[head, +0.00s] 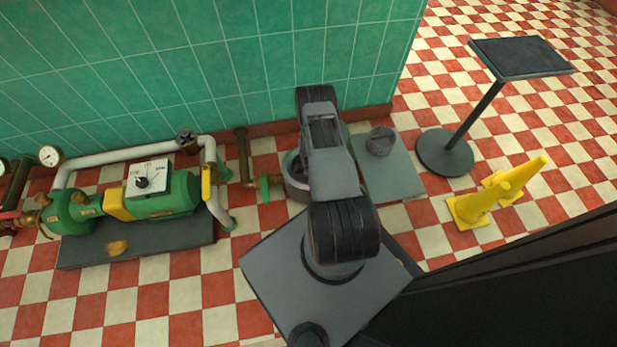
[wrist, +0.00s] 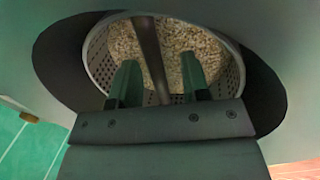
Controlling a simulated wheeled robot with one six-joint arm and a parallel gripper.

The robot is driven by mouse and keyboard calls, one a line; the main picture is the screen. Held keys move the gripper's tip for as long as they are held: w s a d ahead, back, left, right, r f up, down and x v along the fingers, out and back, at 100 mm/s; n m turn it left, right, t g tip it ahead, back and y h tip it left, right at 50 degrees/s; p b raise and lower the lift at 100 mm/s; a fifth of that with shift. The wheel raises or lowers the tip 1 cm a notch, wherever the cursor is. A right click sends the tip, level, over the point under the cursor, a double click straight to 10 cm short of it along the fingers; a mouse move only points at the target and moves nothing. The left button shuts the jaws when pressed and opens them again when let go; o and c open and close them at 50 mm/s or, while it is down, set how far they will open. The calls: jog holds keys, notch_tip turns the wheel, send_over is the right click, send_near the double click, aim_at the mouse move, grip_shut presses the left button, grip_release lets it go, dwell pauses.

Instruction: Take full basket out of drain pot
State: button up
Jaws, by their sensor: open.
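The perforated metal basket (wrist: 238,75) sits inside the drain pot (wrist: 60,70) in the wrist view and is filled with pale grain (wrist: 187,42). A dark bar (wrist: 149,45) crosses over the grain. My gripper (wrist: 158,62) is open over the basket, with one finger on each side of the bar. I cannot tell whether the fingers touch it. In the head view, part of the round grey pot (head: 294,178) shows left of my arm. My arm hides the gripper and most of the pot there.
A grey platform (head: 398,187) right of the pot carries a small dark round object (head: 380,140). Further right are a pedestal stand (head: 520,57) and two yellow cones (head: 478,204). Left is a green pump (head: 165,198) with white pipes. A green tiled wall (head: 250,60) stands behind.

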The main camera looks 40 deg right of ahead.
jog(key=shift+w+f, duration=0.15)
jog(key=shift+f, duration=0.75)
jog(key=shift+c, duration=0.4)
grip_shut()
jog(key=shift+r, duration=0.1)
